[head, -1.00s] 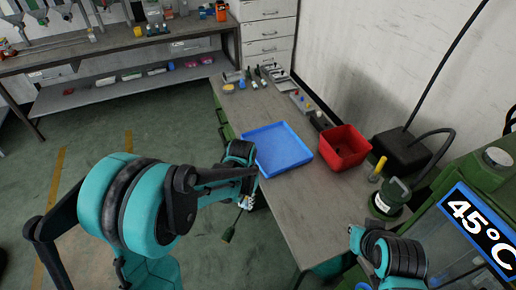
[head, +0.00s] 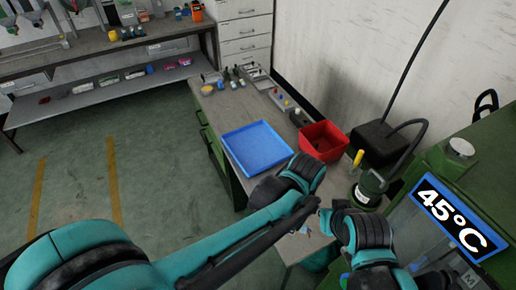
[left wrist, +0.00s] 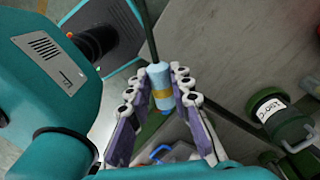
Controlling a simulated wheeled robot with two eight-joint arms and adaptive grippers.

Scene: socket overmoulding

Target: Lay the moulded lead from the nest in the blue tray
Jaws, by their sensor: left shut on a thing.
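The blue tray (head: 255,148) lies on the bench in the head view, and its floor looks empty. My left gripper (left wrist: 160,82) is shut on the moulded lead (left wrist: 159,78), a light-blue body with an orange band. A dark cable runs up from it in the left wrist view. In the head view my left arm reaches across to the bench's near part, right of and nearer than the tray. The gripper and lead are mostly hidden there by my arms. My right arm is at the lower right, but its gripper does not show. I cannot make out the nest.
A red bin (head: 323,141) stands right of the tray. A green labelled can (head: 370,188) stands nearer, and it also shows in the left wrist view (left wrist: 272,115). A black box (head: 378,142) is behind it. A green machine with a 45°C sign (head: 449,214) is at the right.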

